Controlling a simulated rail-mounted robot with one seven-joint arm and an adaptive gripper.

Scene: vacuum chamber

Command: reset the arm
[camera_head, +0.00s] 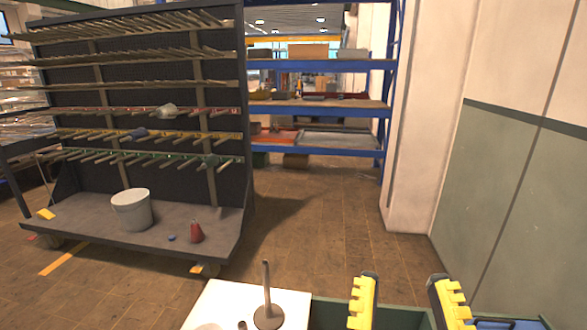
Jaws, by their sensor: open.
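My gripper (406,290) shows at the bottom edge of the head view, right of centre. Its two fingers, yellow and stepped with dark parts at the tips, stand well apart. Nothing is seen held between them. The rest of my arm is below the picture.
A white tabletop (225,298) with a dark rod on a round base (268,312) is left of the gripper. Green container walls (330,312) lie close around and below it. A dark wheeled rack (90,215) carries a grey bucket (131,210) and red object (196,232). Blue shelving (320,65) is behind.

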